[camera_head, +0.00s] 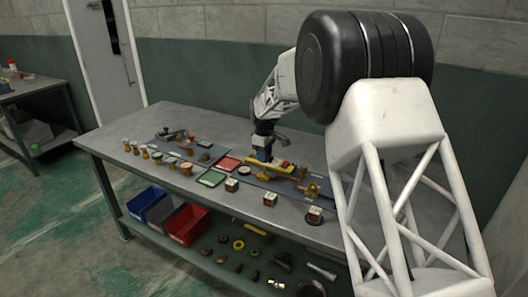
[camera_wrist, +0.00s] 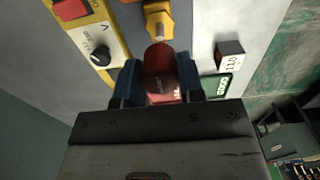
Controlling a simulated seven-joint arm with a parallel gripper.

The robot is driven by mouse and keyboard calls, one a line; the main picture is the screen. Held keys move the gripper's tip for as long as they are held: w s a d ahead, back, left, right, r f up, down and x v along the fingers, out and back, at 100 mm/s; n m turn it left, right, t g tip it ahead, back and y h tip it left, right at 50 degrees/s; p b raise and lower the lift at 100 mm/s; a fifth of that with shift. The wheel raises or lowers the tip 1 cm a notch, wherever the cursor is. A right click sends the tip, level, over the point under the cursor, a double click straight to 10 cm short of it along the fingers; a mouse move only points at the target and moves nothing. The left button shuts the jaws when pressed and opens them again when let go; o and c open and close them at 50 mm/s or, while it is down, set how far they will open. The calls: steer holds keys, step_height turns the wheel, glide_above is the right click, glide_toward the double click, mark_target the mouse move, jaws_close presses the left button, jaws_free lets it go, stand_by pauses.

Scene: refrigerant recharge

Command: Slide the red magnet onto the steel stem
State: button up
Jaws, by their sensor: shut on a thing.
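My gripper (camera_wrist: 158,80) has blue fingers shut on the red magnet (camera_wrist: 160,68), a red cylinder, in the wrist view. Just beyond the magnet is a yellow-orange fitting (camera_wrist: 160,28) that lines up with it. The steel stem cannot be made out; the magnet and fingers may hide it. I cannot tell whether the magnet touches the fitting. In the head view my gripper (camera_head: 262,150) is low over the middle of the bench, beside a yellow device, and the magnet is too small to tell there.
A yellow box with a black knob (camera_wrist: 101,56) is left of the fingers. A small block with a white label (camera_wrist: 231,62) and a green display (camera_wrist: 217,86) are on the right. The bench (camera_head: 135,125) holds several small parts, a green tray (camera_head: 211,178) and a brass valve (camera_head: 312,190).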

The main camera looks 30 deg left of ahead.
steer(key=shift+f, duration=1.15)
steer(key=shift+f, duration=1.9)
stand_by(1.2)
steer(key=o, duration=1.3)
steer(key=shift+r, duration=0.1)
steer(key=shift+r, duration=3.4)
